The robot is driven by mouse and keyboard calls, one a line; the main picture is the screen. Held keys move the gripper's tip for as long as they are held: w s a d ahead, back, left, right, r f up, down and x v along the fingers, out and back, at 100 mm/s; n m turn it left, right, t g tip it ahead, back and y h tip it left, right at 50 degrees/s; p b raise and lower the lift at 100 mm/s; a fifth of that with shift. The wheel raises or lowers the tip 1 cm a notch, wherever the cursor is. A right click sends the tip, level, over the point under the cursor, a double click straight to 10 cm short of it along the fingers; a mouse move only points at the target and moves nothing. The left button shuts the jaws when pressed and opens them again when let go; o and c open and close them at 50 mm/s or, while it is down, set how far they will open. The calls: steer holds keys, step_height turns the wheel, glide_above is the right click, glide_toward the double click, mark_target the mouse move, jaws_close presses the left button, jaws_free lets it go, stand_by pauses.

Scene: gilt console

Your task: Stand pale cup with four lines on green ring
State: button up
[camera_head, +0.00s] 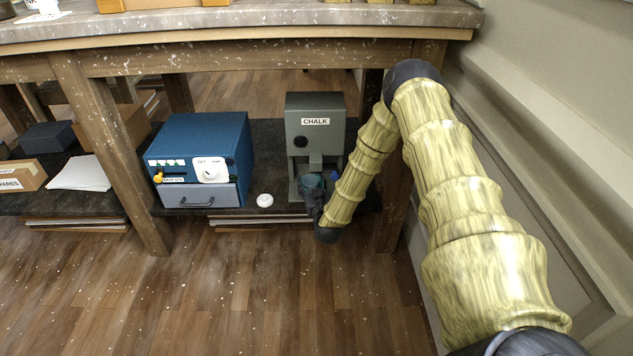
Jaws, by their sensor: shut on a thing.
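My gripper (312,187) is low at the front of the grey machine marked CHALK (316,139), on the lower shelf. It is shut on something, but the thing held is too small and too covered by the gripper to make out. I cannot pick out a pale cup with four lines or a green ring in this view. A white object (43,7) stands at the top left on the upper tabletop, cut off by the frame edge; I cannot tell what it is.
The lower shelf (278,158) also bears a blue box (203,135) with a drawer and a small white round thing (265,200). A SPARES box (22,176) and papers (80,173) lie left. Table legs (118,160) stand in front; the wall (560,90) is close right.

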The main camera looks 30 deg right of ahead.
mark_target(316, 180)
steer(key=d, duration=0.1)
steer(key=w+d+b, duration=0.1)
steer(key=d, duration=0.1)
steer(key=shift+w+d+f, duration=0.1)
steer(key=shift+w+d, duration=0.25)
steer(key=shift+w, duration=0.05)
steer(key=shift+f+b, duration=0.55)
steer(key=shift+a+f, duration=0.1)
steer(key=shift+f, duration=0.05)
steer(key=o, duration=1.1)
steer(key=shift+o, duration=0.2)
